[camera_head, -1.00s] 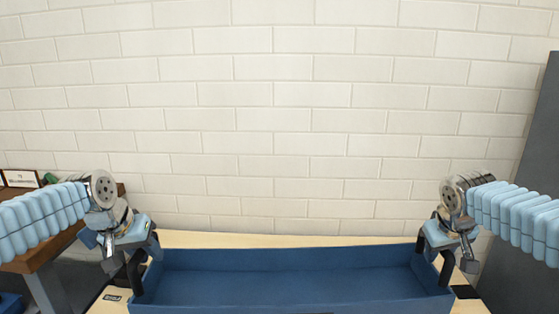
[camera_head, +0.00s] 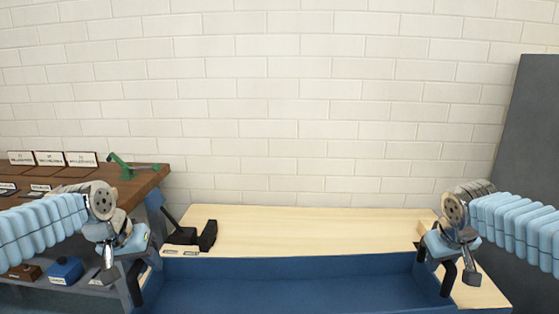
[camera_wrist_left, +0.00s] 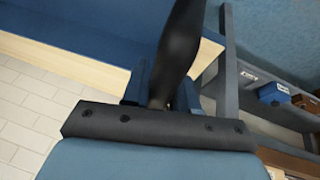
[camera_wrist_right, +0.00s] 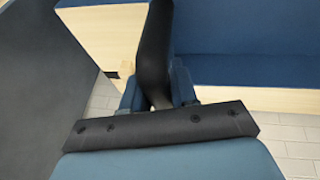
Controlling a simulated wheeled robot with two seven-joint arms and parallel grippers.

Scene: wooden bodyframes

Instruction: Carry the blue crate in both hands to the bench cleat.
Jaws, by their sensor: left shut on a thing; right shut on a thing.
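The blue crate (camera_head: 290,285) is a long open box at the bottom of the head view, and its inside looks empty. Its near part is cut off by the frame. My left gripper (camera_head: 138,280) is shut on its left end wall. My right gripper (camera_head: 443,270) is shut on its right end wall. The crate looks about level. It also shows in the left wrist view (camera_wrist_left: 85,45) and the right wrist view (camera_wrist_right: 240,68). Behind it is a pale wooden bench (camera_head: 310,228). A small pale wooden block (camera_head: 428,218) stands at its right end; I cannot tell whether it is the cleat.
A brown-topped table (camera_head: 148,180) with label cards and a green tool (camera_head: 125,168) is at the left. A small blue box (camera_head: 66,269) sits below. A dark grey panel (camera_head: 525,150) stands at the right.

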